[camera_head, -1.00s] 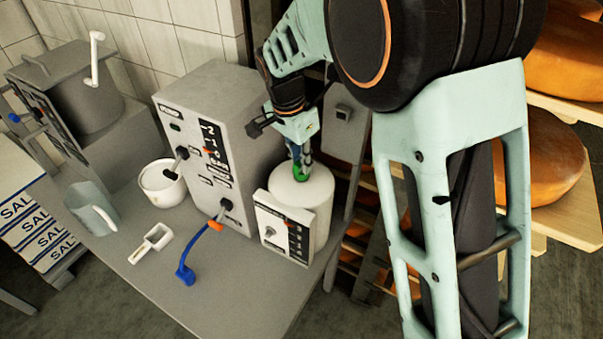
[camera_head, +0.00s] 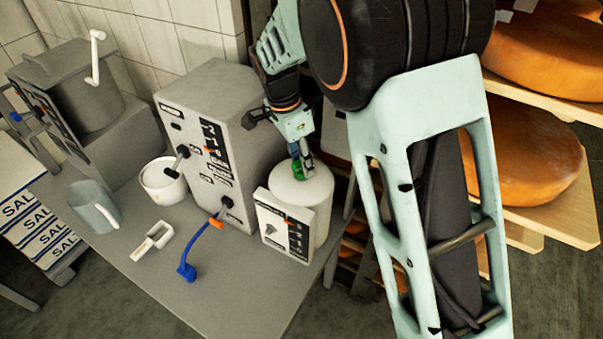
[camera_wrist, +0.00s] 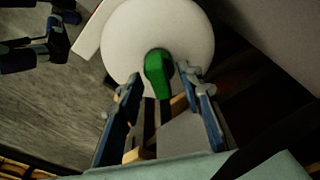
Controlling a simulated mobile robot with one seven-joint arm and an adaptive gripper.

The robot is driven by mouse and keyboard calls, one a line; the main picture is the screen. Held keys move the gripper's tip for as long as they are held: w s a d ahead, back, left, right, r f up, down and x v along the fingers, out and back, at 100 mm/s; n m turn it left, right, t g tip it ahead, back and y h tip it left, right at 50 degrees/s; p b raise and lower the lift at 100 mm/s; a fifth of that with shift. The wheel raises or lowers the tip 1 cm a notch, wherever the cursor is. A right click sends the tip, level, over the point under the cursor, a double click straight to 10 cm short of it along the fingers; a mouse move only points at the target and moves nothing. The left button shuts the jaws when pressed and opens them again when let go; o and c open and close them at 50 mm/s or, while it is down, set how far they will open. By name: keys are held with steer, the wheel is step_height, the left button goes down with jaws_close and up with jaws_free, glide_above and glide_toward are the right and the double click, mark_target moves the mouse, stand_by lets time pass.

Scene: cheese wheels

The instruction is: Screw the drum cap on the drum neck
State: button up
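The white drum (camera_head: 311,203) stands at the right end of the counter, and its round top fills the upper middle of the wrist view (camera_wrist: 185,25). The green cap (camera_wrist: 155,68) is at the drum's top, over the neck, which I cannot see; how far it is seated cannot be told. It also shows in the head view (camera_head: 297,166), partly hidden by a finger. My gripper (camera_wrist: 161,80) is open above the drum, one blue finger on each side of the cap, with visible gaps between fingers and cap.
A panel box (camera_head: 271,222) stands against the drum's front, and a tall grey machine (camera_head: 205,110) stands to its left. A blue-handled lever (camera_head: 200,250), white scoop (camera_head: 153,241), white pot (camera_head: 160,184) and grey jug (camera_head: 92,207) are farther left. Cheese wheels (camera_head: 530,155) fill shelves at right.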

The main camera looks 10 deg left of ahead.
step_height(320, 180, up, 12)
steer(key=s+a, duration=0.1)
steer(key=a, duration=0.1)
steer(key=shift+s, duration=0.2)
steer(key=shift+f, duration=0.1)
steer(key=shift+c, duration=0.3)
